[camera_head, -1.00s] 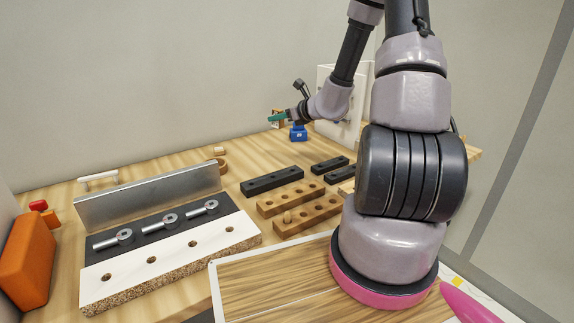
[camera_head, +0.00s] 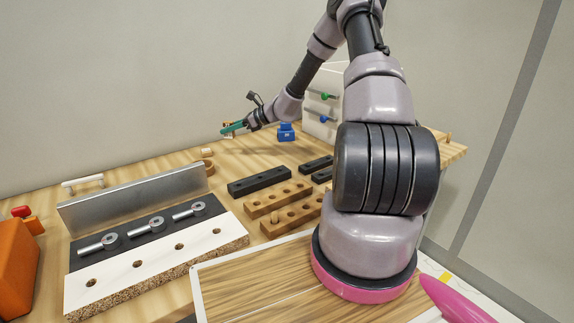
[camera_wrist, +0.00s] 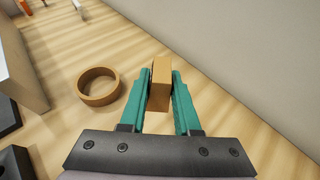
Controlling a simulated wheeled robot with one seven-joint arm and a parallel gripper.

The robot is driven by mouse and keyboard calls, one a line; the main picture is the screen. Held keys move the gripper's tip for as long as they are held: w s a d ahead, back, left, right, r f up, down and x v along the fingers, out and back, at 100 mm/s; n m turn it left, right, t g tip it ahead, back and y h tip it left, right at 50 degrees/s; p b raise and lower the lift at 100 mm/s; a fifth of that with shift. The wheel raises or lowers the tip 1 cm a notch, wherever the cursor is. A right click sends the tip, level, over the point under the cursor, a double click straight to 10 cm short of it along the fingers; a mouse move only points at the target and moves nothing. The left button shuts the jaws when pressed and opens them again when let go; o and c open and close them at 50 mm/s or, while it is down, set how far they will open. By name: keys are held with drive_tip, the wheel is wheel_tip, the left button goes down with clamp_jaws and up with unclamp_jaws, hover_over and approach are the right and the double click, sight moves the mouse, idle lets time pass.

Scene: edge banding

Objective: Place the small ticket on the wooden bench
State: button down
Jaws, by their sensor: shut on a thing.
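My gripper (camera_head: 232,127) has green fingers and reaches over the far part of the wooden bench (camera_head: 160,160). In the wrist view my gripper (camera_wrist: 160,88) is shut on a small brown, box-shaped piece, which I take to be the small ticket (camera_wrist: 160,80). A bit of the ticket (camera_head: 227,122) shows at the fingertips in the head view. It appears held above the bench (camera_wrist: 125,45), not resting on it. Its lower end and the exact gap to the bench are hidden.
A brown ring (camera_wrist: 98,86) lies left of the fingers, with a small pale block (camera_head: 206,151) near it. A blue item (camera_head: 286,132) and white drawers (camera_head: 322,108) stand to the right. Black and wooden hole blocks (camera_head: 260,180) and a metal angle (camera_head: 135,198) lie nearer.

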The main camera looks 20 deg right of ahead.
sight(227, 156)
drive_tip(key=shift+w+a+r, duration=0.55)
drive_tip(key=shift+w+a, duration=0.05)
drive_tip(key=shift+w, duration=0.05)
drive_tip(key=f, duration=0.9)
drive_tip(key=shift+w+a+f, duration=0.2)
drive_tip(key=shift+w+a, duration=0.1)
drive_tip(key=c, duration=0.6)
unclamp_jaws()
drive_tip(key=shift+f, duration=0.1)
